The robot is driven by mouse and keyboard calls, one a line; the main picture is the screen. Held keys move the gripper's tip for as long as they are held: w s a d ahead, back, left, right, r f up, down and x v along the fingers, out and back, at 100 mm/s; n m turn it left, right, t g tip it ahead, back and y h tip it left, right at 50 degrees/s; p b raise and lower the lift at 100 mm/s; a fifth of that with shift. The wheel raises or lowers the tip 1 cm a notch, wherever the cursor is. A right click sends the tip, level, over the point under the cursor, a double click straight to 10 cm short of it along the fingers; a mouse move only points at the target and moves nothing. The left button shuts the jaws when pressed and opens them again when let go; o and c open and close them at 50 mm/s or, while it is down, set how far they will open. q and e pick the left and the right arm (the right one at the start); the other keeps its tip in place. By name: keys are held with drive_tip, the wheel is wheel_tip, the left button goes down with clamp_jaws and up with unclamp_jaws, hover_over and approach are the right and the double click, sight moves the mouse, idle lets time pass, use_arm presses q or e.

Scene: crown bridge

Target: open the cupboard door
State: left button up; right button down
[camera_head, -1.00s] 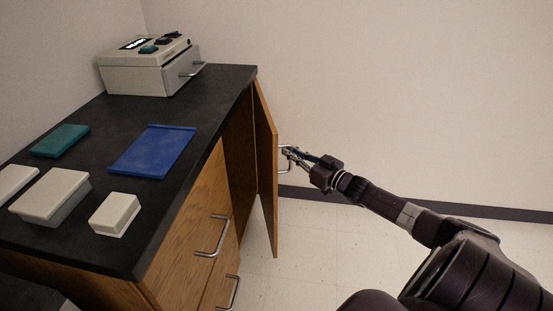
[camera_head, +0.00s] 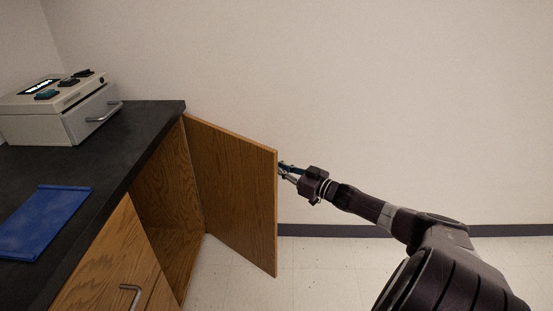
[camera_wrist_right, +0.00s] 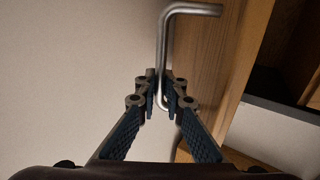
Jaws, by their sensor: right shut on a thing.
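The wooden cupboard door (camera_head: 235,190) stands swung well out from the cupboard (camera_head: 168,205), whose inside shows to its left. My right gripper (camera_head: 284,170) is at the door's outer edge, and its fingertips are partly hidden behind the door. In the right wrist view my right gripper (camera_wrist_right: 161,100) is shut on the silver bar handle (camera_wrist_right: 163,50) of the door (camera_wrist_right: 215,70). The handle is hidden behind the door in the head view. My left gripper is not in view.
A dark countertop (camera_head: 135,140) tops the cupboard. On it are a grey box device (camera_head: 70,118) and a blue tray (camera_head: 45,222). A drawer with a silver handle (camera_head: 131,292) is below. The floor (camera_head: 235,280) and wall right of the door look clear.

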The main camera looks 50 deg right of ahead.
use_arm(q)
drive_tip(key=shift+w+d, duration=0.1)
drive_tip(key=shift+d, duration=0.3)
use_arm(e)
drive_tip(key=shift+d+f, duration=0.15)
drive_tip(key=shift+d, duration=0.5)
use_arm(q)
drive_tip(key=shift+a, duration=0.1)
use_arm(e)
drive_tip(key=c, duration=2.1)
unclamp_jaws()
drive_tip(key=shift+s+d, duration=0.2)
drive_tip(key=shift+s, duration=1.8)
drive_tip(key=shift+s+d, duration=0.15)
drive_tip(key=shift+s, duration=1.8)
drive_tip(key=shift+s+d, duration=0.2)
drive_tip(key=shift+s, duration=1.8)
